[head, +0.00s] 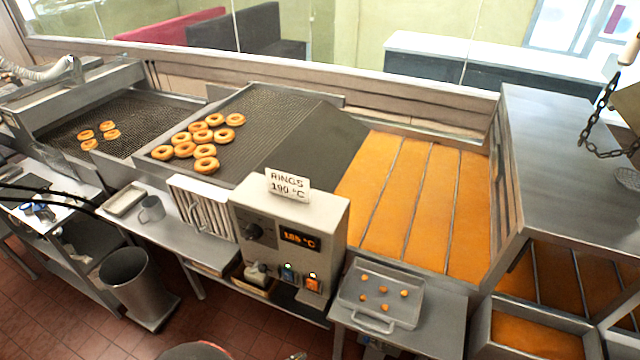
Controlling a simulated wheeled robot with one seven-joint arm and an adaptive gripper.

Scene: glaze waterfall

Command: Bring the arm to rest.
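My arm and gripper are not clearly in view, so I cannot see whether the gripper is open or shut or what is near it. A dark round shape with a red edge (195,351) shows at the bottom edge, cut off by the frame. I cannot tell what it is.
A control box (325,218) with a "RINGS 190 °C" card stands before the orange fryer bath (455,195). Ring doughnuts (206,165) lie on the mesh conveyor. A tray (412,312) sits front right, a bin (128,275) left. A chain (600,115) hangs right. Some tiled floor is clear.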

